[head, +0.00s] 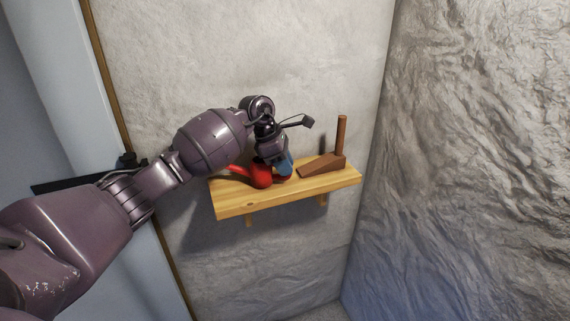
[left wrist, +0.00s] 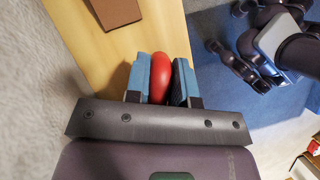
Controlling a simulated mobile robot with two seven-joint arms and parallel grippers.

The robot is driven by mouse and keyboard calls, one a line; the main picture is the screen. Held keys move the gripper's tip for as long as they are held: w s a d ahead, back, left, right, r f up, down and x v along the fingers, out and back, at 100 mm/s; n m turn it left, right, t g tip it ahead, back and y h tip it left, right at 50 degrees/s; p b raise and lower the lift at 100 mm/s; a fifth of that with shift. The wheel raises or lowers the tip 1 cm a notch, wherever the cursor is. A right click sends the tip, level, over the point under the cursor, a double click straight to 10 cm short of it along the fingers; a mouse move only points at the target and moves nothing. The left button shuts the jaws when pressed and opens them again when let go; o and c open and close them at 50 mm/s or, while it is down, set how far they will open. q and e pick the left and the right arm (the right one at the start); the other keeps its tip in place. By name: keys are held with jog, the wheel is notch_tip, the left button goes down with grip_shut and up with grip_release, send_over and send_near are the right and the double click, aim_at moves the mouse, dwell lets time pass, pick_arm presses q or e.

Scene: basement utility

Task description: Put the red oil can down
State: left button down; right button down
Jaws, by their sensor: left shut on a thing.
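The red oil can (head: 262,176) is at the wooden wall shelf (head: 243,205), left of the shelf's middle, with its spout pointing left. My left gripper (head: 284,166) reaches down over it from above, and its blue fingers partly hide the can. In the left wrist view, the left gripper (left wrist: 161,82) is shut on the red oil can (left wrist: 161,70), with one blue finger pad on each side. The can's underside is hidden, so I cannot tell whether it touches the shelf. My right gripper is not clearly in view.
A brown wedge-shaped block (head: 322,166) with an upright brown handle (head: 341,135) stands on the shelf's right part. A plaster wall (head: 180,60) is behind the shelf, and a rough stone wall (head: 470,150) is to the right. The shelf's front left part is clear.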

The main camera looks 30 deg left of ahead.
pick_arm(q)
jog(key=shift+f, duration=0.1)
jog(key=c, duration=1.1)
grip_release()
jog(key=shift+o, duration=0.6)
